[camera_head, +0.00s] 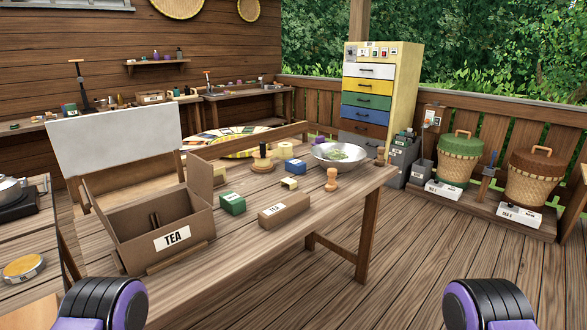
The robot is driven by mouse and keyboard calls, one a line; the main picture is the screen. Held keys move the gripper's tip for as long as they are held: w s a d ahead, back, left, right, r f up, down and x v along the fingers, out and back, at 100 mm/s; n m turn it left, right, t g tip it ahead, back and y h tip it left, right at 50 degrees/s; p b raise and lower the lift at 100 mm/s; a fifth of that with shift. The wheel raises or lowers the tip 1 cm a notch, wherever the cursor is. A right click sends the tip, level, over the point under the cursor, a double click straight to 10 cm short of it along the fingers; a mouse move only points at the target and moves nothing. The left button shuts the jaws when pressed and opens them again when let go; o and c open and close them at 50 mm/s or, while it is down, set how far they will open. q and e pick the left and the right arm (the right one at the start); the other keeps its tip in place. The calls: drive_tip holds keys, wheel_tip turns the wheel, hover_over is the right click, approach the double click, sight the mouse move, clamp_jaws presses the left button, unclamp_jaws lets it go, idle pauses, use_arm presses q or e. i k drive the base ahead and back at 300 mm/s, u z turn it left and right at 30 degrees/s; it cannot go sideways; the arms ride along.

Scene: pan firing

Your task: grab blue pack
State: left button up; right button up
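A small blue pack (294,166) lies on the wooden table (335,200), toward its far side. It is left of a metal pan (340,154) that holds something leafy and green. A green pack (232,203) sits nearer, beside the open cardboard box labelled TEA (140,228). A long brown box, also labelled TEA (296,206), lies to the right of the green pack. Neither gripper shows. Only rounded black and purple parts of my arms appear at the bottom left and bottom right, well short of the blue pack.
A drawer cabinet (374,95) and lidded baskets (459,158) stand behind. The floor (430,255) at right is clear.

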sight(295, 166)
drive_tip(key=z, duration=0.6)
drive_tip(key=i, duration=0.55)
drive_tip(key=z, duration=0.6)
drive_tip(key=i, duration=0.8)
drive_tip(key=u, duration=0.4)
